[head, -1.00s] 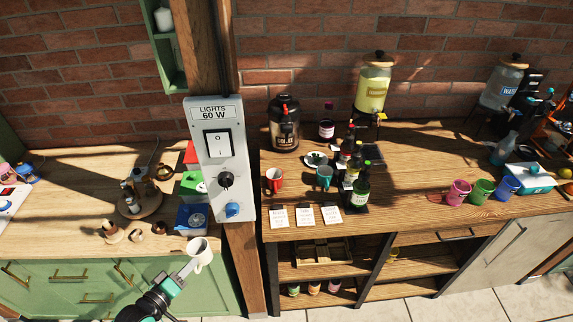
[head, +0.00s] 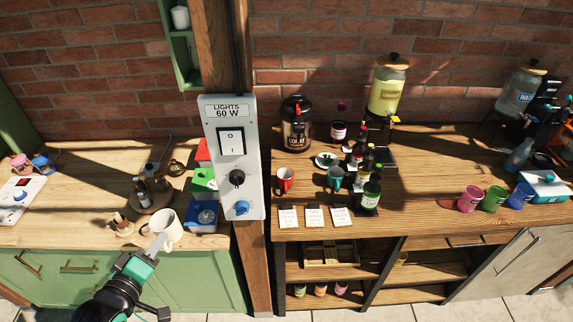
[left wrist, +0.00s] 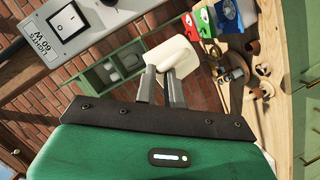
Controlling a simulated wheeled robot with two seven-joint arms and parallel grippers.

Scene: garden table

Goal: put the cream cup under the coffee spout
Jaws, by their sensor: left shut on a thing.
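The cream cup (head: 172,229) is held upright or nearly so in my left gripper (head: 157,245), in front of the left counter's edge. The left wrist view also shows the cup (left wrist: 178,52) between the two grey fingers of the left gripper (left wrist: 161,72). A black drinks urn (head: 297,128) with a pale label stands at the back of the right counter; its lettering is too small to read surely. Its spout is not clear to me. My cup is well left of the urn, with the post and light panel between. My right gripper is not in view.
The light panel (head: 232,160) on its wooden post juts up between the counters. A red mug (head: 285,179) and teal mug (head: 335,177) stand before the urn, with bottles (head: 369,192) to the right. Coloured boxes (head: 203,216) stand just right of my cup.

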